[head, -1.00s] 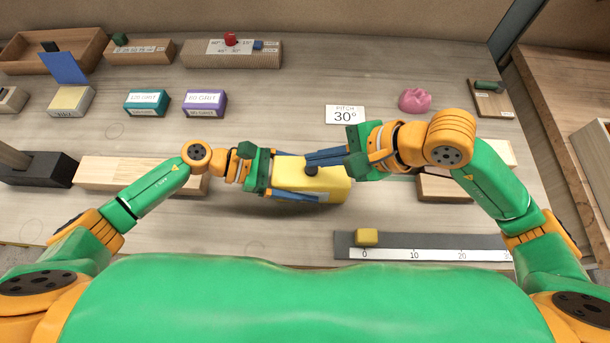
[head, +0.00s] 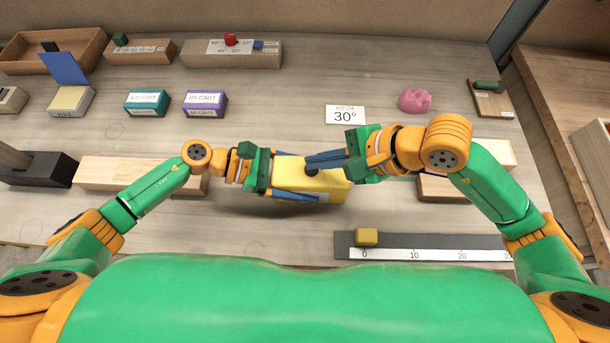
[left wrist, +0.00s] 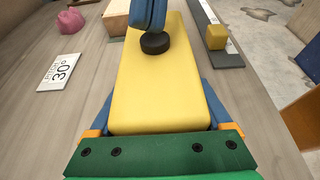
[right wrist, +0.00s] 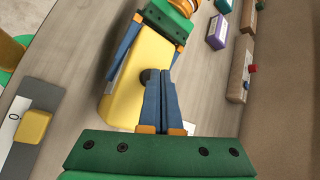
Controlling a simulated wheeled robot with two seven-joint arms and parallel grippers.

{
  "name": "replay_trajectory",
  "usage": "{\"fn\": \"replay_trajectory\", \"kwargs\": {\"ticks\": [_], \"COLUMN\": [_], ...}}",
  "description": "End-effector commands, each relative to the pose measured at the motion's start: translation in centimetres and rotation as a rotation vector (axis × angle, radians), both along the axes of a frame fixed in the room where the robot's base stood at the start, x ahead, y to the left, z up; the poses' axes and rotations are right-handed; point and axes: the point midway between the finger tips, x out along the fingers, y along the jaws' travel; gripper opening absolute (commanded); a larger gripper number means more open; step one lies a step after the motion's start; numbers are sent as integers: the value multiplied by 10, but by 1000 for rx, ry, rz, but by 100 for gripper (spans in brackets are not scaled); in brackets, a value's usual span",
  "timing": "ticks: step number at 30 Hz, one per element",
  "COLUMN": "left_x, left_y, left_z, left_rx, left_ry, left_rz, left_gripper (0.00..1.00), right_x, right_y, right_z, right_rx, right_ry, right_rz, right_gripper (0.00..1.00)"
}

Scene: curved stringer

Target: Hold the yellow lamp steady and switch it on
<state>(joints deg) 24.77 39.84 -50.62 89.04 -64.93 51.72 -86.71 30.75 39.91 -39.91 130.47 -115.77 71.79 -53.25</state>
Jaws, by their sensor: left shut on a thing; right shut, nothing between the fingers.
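The yellow lamp (head: 325,182) is a yellow block in the middle of the table, with a dark round knob (head: 311,172) on its top. It also shows in the left wrist view (left wrist: 158,95) and the right wrist view (right wrist: 125,105). My left gripper (head: 310,183) is shut on the lamp from the left, one blue finger along each side. My right gripper (head: 313,163) comes in from the right with its fingers together and empty. Its fingertips are at the knob, partly covering it in the left wrist view (left wrist: 152,42). I cannot tell whether they press it.
A wooden block (head: 130,172) lies left of the lamp and another (head: 440,187) lies right, under my right arm. A ruler strip (head: 430,253) with a small yellow block (head: 367,237) is at the front. A "PITCH 30°" card (head: 345,115) and a pink object (head: 415,100) lie behind.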

Motion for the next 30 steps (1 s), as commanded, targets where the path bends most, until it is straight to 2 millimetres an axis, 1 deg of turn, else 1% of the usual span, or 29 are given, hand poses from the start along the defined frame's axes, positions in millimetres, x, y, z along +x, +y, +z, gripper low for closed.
{"fn": "replay_trajectory", "kwargs": {"ticks": [14,21,28,30], "left_x": [0,0,0,0], "left_y": [0,0,0,0], "left_z": [1,1,1,1], "left_rx": [-1,-1,-1,-1], "left_ry": [0,0,0,0], "left_rz": [0,0,0,0], "left_gripper": [0,0,0,0], "right_x": [0,0,0,1], "right_y": [0,0,0,0], "right_z": [-4,9,10,14], "right_rx": [0,-1,0,1], "right_ry": [1,-2,0,-2], "right_rz": [0,0,0,0], "right_gripper": [0,0,0,0]}}
